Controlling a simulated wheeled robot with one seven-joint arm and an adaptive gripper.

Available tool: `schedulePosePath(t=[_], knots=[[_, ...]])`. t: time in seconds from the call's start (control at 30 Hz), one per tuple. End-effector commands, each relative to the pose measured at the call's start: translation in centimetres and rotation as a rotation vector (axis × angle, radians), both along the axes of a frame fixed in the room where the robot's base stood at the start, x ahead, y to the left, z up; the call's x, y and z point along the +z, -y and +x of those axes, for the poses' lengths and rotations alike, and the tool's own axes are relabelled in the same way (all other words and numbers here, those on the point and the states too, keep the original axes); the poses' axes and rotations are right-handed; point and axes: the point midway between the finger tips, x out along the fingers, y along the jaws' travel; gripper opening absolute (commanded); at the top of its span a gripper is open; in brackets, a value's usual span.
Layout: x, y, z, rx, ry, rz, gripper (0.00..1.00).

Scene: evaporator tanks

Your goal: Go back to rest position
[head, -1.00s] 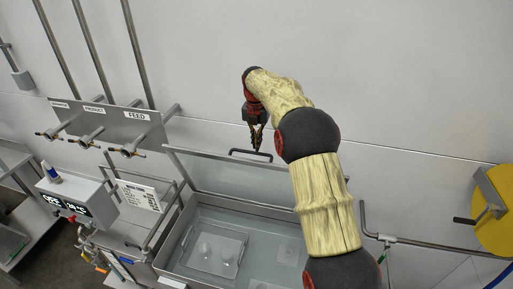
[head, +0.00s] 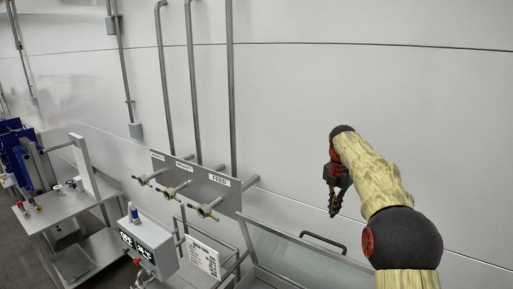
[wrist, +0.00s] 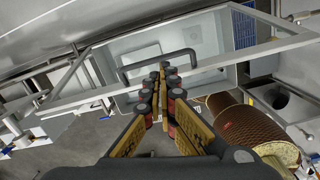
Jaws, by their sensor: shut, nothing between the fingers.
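My gripper (head: 335,203) hangs from my raised arm at the right of the head view, pointing down. Its fingers are shut with nothing between them. In the wrist view the gripper (wrist: 161,70) shows its fingertips together, in line with the dark lid handle (wrist: 160,66) of the tank; I cannot tell how far apart they are. In the head view the same handle (head: 323,243) lies below and left of the gripper, with a gap between them. The glass lid (head: 290,250) stands raised.
A panel (head: 195,182) with several valves, one labelled FEED, is on the wall left of the arm. A control box (head: 147,245) with a display stands below it. A side table (head: 62,212) is at the far left. The wall behind the gripper is bare.

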Motion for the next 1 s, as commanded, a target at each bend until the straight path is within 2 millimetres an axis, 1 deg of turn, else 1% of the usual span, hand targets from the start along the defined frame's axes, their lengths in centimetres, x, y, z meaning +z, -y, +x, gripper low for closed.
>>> schedulePosePath(t=[0.07,0.17,0.23,0.3,0.47,0.67,0.77,0.9,0.97,1.0], knots=[[-0.3,0.0,0.4,-0.135,0.018,0.008,0.0],[-1.9,0.0,0.3,-0.317,0.019,0.022,0.0],[-3.4,-0.1,-0.1,-0.443,0.012,0.031,0.0],[-4.6,-0.2,-0.7,-0.569,0.007,0.038,0.0],[-6.2,-0.7,-2.8,-0.857,0.008,0.054,0.0],[-7.9,-1.8,-6.7,-1.212,0.027,0.08,0.0],[-8.7,-2.6,-9.2,-1.387,0.042,0.098,0.0],[-10.0,-3.8,-13.4,-1.625,0.067,0.132,0.0],[-10.5,-4.3,-15.2,-1.715,0.078,0.149,0.0],[-10.9,-4.7,-16.4,-1.771,0.085,0.16,0.0]])
